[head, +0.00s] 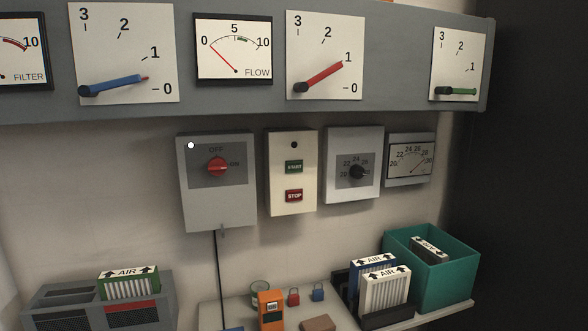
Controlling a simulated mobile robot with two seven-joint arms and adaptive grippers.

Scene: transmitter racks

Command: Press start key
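The green START key (294,167) is on a cream control box (282,195) on the wall, at the middle of the head view. A red STOP key (294,196) sits below it on the same box. A dark round lamp or hole (294,145) is above the START key and looks unlit. Nothing covers the keys. Neither of my grippers is in the head view.
Left of the box is a grey switch box (240,200) with a red knob (218,167); right is a dial box (352,190). A shelf (235,311) below holds an orange meter (270,310), padlocks, filters and a teal bin (450,280). Gauges and levers are above.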

